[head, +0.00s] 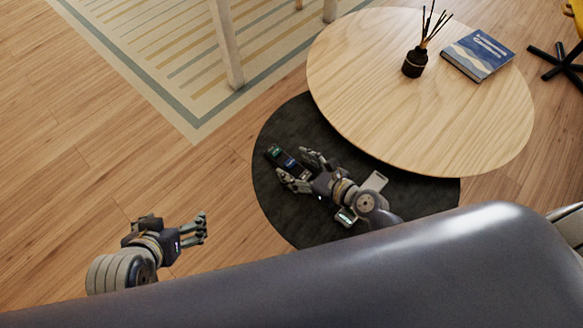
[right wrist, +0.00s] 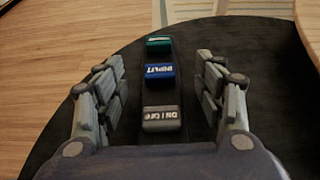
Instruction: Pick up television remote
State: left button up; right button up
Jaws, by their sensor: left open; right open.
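The television remote (head: 285,161) is a long black bar lying on the dark round rug. In the right wrist view the remote (right wrist: 159,92) carries a green, a blue and a grey button, and the blue one reads "INPUT". My right gripper (head: 296,167) is open at the remote's near end. In its wrist view the fingers (right wrist: 161,88) stand on both sides of the remote with gaps. My left gripper (head: 204,228) is open and empty, off to the left over the wood floor. The remote's near end is hidden in the wrist view.
A round wooden table (head: 400,95) stands just right of the remote, over the rug (head: 273,132). It holds a reed diffuser (head: 415,63) and a blue book (head: 478,54). A pale table leg (head: 226,45) stands on a striped carpet (head: 150,45). The floor at left is clear.

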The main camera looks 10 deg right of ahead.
jog(key=shift+w+a+f, duration=0.1)
jog(key=shift+w+a, duration=0.1)
jog(key=c, duration=1.3)
jog(key=shift+o, duration=0.2)
